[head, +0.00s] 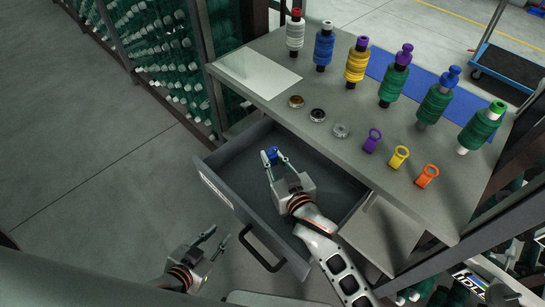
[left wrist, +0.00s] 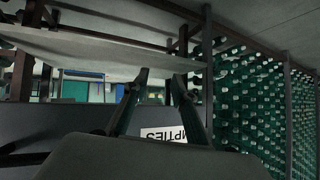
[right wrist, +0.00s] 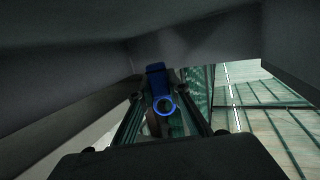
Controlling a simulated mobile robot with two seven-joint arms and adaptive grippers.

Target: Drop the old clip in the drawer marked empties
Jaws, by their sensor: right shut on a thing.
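The open drawer (head: 232,160) sticks out from under the table; its front carries a white label (head: 216,190). In the left wrist view the label (left wrist: 165,134) shows the letters "MPTIES", upside down. My right gripper (head: 270,158) is over or inside the drawer, shut on a blue clip (head: 272,153). In the right wrist view the blue clip (right wrist: 158,88) sits between the fingers, its ring facing the camera, with drawer walls around. My left gripper (head: 216,243) is open and empty, outside the drawer at the lower left.
On the table (head: 262,92) stand several spools, with a purple clip (head: 371,141), a yellow clip (head: 398,157) and an orange clip (head: 427,176) near the front edge. Three small round parts (head: 317,115) lie left of them. The drawer handle (head: 262,250) juts outward.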

